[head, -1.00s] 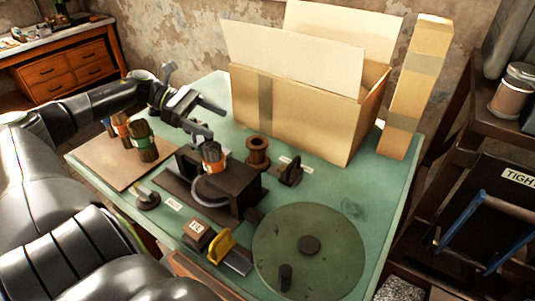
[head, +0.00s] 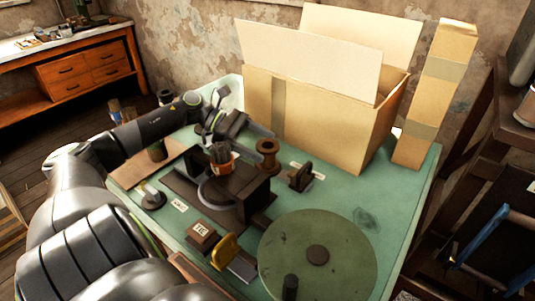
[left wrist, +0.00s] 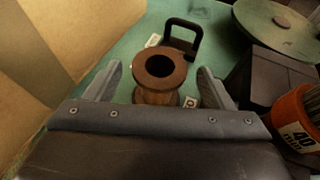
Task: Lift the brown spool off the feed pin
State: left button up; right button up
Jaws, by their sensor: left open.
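The brown spool (head: 267,147) stands upright on the green table, between the dark press block and the cardboard box. In the left wrist view the spool (left wrist: 158,84) shows from above, with a dark round hole in its top flange. The feed pin cannot be made out. My left gripper (head: 255,146) is open beside the spool, reaching in from the left. In the left wrist view its fingers (left wrist: 160,80) lie on either side of the spool, with a visible gap on each side. My right gripper is not in view.
The tall open cardboard box (head: 312,116) stands close behind the spool. A dark press block (head: 240,192) with an orange-labelled can (head: 221,163) is in front. A black handle-shaped bracket (head: 300,177) stands right of the spool. A large green disc (head: 340,250) lies at the front right.

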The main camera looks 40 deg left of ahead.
pick_arm(q)
jog(key=shift+x, duration=1.35)
jog(key=shift+c, duration=0.2)
jog(key=c, duration=1)
jog(key=shift+c, duration=0.2)
